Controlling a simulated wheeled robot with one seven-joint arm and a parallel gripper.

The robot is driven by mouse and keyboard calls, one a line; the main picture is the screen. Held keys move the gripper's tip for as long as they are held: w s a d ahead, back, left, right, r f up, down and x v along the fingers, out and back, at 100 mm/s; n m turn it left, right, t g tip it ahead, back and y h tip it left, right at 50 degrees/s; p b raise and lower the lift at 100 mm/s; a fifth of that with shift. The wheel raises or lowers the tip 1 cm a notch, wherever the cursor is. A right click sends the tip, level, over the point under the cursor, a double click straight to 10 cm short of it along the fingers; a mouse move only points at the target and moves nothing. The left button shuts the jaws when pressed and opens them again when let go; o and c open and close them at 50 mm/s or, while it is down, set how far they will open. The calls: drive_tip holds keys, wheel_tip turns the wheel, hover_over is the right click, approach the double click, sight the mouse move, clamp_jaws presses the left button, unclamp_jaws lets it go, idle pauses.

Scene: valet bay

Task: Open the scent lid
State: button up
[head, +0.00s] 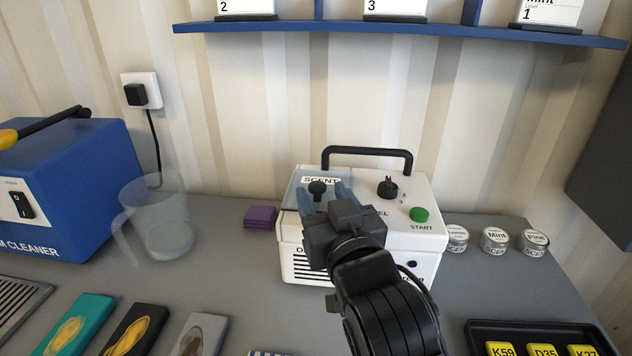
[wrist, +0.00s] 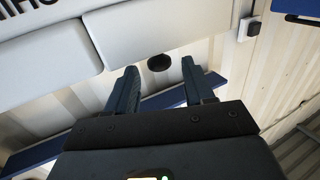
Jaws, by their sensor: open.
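The white scent machine (head: 411,238) stands on the grey counter. Its grey-blue scent lid (head: 295,193), at the top left under a "SCENT" label, looks shut. A black knob (head: 317,187) sits on the lid. My gripper (head: 324,195) is open and empty, reaching over the machine from the front, with its blue fingers close to the knob. In the wrist view the knob (wrist: 159,62) shows between and just beyond the two fingertips (wrist: 159,68); I see no contact. My gripper hides part of the machine's top and front.
A black carry handle (head: 368,152) arches behind the lid, with a dial (head: 387,189) and green START button (head: 419,214) to the right. A purple block (head: 260,217) and clear jug (head: 158,220) stand left. Several scent tins (head: 495,240) stand right. A blue shelf (head: 400,31) runs above.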

sight(320, 191)
drive_tip(key=shift+x, duration=1.95)
drive_tip(key=shift+c, duration=0.4)
clamp_jaws()
